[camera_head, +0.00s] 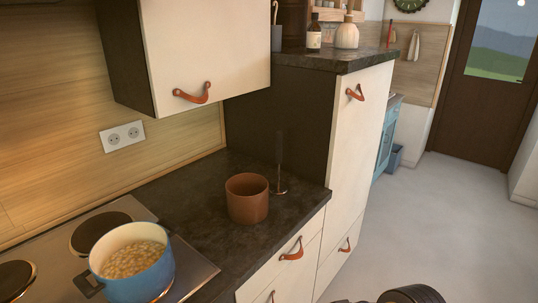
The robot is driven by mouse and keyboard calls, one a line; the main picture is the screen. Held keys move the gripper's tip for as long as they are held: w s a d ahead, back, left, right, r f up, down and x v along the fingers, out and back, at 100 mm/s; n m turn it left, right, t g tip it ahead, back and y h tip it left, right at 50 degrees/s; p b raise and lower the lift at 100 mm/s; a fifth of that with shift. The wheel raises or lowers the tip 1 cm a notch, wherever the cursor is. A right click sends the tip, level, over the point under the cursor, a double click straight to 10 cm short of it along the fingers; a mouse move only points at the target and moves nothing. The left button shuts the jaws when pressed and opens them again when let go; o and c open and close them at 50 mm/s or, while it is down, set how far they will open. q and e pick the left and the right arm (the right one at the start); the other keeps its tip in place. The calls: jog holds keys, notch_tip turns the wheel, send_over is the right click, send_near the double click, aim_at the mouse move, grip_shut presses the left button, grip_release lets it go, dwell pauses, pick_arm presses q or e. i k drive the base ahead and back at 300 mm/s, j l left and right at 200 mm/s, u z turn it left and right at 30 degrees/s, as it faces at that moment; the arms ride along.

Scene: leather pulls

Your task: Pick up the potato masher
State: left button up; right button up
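A thin upright utensil, which looks like the potato masher (279,179), stands on the dark countertop (205,180) near the tall cabinet's side. It has a dark handle, hard to see against the dark panel, and a coppery foot. A brown pot (247,203) stands just left of it and in front. Neither of my grippers shows in the head view. Only a dark rounded part, probably of my arm, shows at the bottom edge, right of the middle.
A blue pot (132,268) of pale chunks sits on the hob (191,261) at the lower left. A wall cupboard (203,50) overhangs the counter. The tall cabinet (352,140) bounds it on the right. Open floor (450,220) lies further right.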

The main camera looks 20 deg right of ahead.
aim_at(278, 188)
jog(key=i+l+u, duration=0.1)
jog(key=l, duration=0.7)
jog(key=i+l+u, duration=0.1)
jog(key=l, duration=0.7)
jog(key=i+l+u, duration=0.1)
jog(key=i+l, duration=0.15)
jog(key=l, duration=0.55)
jog(key=i+l+u, duration=0.1)
jog(key=l, duration=0.7)
